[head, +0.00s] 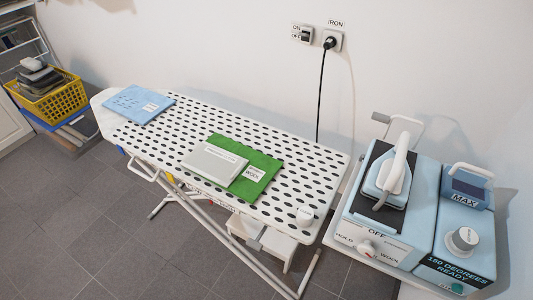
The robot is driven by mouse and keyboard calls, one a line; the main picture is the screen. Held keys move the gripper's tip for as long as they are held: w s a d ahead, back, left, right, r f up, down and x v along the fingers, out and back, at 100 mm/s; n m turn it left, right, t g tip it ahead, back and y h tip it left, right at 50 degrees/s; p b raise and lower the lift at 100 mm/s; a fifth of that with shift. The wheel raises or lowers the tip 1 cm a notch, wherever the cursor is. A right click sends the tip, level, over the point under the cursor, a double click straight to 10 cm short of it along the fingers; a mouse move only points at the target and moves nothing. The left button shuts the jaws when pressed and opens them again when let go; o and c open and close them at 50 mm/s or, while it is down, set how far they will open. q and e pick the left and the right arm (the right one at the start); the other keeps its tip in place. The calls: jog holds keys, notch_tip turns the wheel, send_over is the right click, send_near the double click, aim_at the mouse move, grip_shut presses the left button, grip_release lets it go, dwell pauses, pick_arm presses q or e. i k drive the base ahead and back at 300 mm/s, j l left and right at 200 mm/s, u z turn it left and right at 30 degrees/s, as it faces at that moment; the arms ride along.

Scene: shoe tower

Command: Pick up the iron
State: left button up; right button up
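The iron (392,176) is pale blue and white with a raised white handle. It rests on a black pad on top of a light blue ironing station (371,234) at the right in the head view. Neither of my grippers shows in the head view.
Beside the iron is a unit (465,224) with a grey knob, labelled MAX. The dotted ironing board (292,160) holds a green cloth (250,160), a grey item (214,161) and a blue cloth (138,104). A yellow basket (50,104) stands far left. A black cord hangs from the wall socket (331,41).

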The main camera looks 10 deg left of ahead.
aim_at(396, 161)
jog(key=i+j+z, duration=0.1)
jog(key=j+z, duration=0.35)
jog(key=j, duration=0.15)
jog(key=j+z, duration=0.45)
jog(key=j, duration=0.15)
